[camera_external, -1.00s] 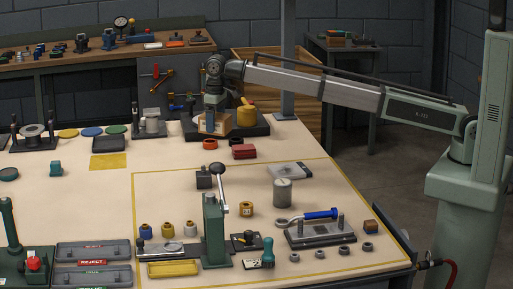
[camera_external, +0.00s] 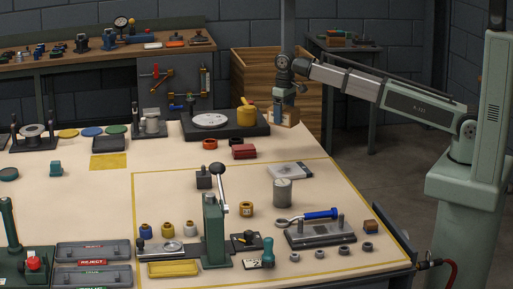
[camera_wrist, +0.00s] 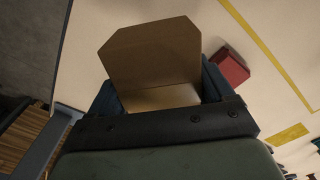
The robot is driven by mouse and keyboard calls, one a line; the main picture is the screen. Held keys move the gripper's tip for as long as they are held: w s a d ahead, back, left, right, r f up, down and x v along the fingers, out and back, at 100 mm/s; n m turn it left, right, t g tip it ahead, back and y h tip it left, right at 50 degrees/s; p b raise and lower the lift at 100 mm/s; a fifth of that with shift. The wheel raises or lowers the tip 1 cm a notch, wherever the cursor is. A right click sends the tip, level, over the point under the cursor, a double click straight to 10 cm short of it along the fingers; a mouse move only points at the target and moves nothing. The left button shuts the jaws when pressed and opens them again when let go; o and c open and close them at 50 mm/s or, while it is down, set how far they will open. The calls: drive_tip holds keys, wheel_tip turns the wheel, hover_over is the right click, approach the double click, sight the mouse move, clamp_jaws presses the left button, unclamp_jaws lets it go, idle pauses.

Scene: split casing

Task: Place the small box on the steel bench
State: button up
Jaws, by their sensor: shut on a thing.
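My gripper (camera_external: 284,103) is shut on a small tan cardboard box (camera_external: 291,117) over the far right corner of the pale work table. In the wrist view the box (camera_wrist: 152,62) sits between the two fingers with a large flap standing up. Whether its underside is clear of the table I cannot tell. A dark metal bench (camera_external: 347,62) with a few small things on it stands behind to the right and may be the steel bench.
A large wooden crate (camera_external: 262,64) stands on the floor between table and dark bench. A black base (camera_external: 192,128) with a silver disc and yellow pot (camera_external: 246,116) is left of my gripper. A red block (camera_external: 244,152) lies nearer. A grey post rises behind my wrist.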

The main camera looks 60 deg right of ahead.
drive_tip(key=shift+s+f, duration=0.2)
drive_tip(key=shift+s, duration=0.15)
drive_tip(key=shift+f, duration=4.85)
drive_tip(key=o, duration=1.5)
drive_tip(key=shift+f, duration=0.15)
drive_tip(key=shift+c, duration=0.2)
wheel_tip(320, 180, up, 12)
drive_tip(key=shift+r, duration=0.2)
